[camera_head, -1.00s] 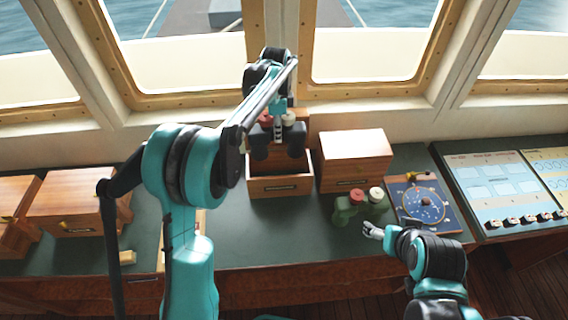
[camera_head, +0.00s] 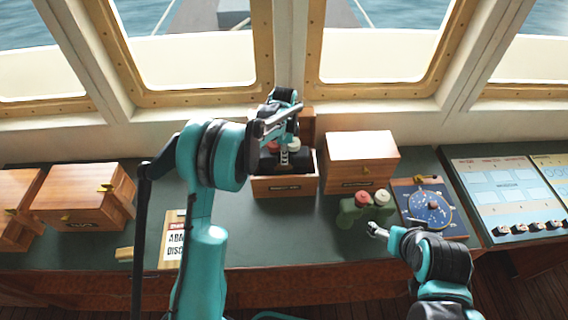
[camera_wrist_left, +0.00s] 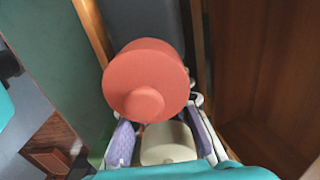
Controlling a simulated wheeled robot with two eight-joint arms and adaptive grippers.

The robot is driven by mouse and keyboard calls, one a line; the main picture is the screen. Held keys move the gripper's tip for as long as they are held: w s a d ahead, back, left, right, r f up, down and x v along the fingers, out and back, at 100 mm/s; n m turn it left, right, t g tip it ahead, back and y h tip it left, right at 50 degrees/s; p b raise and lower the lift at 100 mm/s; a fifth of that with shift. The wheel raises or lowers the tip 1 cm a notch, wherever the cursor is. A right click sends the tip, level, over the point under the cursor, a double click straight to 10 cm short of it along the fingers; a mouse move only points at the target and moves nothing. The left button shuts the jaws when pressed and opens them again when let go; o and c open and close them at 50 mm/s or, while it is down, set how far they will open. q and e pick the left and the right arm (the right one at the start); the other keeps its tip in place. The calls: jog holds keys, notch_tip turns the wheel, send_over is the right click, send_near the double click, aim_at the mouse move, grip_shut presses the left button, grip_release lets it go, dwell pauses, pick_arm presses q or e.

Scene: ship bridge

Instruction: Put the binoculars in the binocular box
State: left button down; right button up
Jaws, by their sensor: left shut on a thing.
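The black binoculars (camera_head: 269,163), with one red and one pale cap, are upright inside the open wooden box (camera_head: 285,187); the box's front wall hides their lower part. My left gripper (camera_head: 284,157) is shut on them from above. In the left wrist view the red cap (camera_wrist_left: 147,80) is large, and the gripper's fingers (camera_wrist_left: 163,140) are on either side of the pale cap (camera_wrist_left: 168,147). Whether the binoculars touch the box floor is hidden. My right gripper (camera_head: 376,230) is near the green binoculars (camera_head: 352,211), apart from them; its opening is unclear.
A closed wooden box (camera_head: 361,160) stands right of the open box. A compass board (camera_head: 428,210) and a control panel (camera_head: 500,190) lie further right. Closed wooden boxes (camera_head: 84,193) and a sign (camera_head: 174,240) are on the left. The counter before the open box is clear.

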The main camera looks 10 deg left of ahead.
pick_arm(q)
notch_tip(320, 180, down, 4)
jog(key=shift+f, duration=0.2)
jog(key=c, duration=1.8)
grip_release()
jog(key=shift+f+b, duration=0.15)
jog(key=shift+b, duration=0.2)
jog(key=o, duration=0.4)
jog(key=shift+o, duration=0.2)
jog(key=shift+r, duration=0.2)
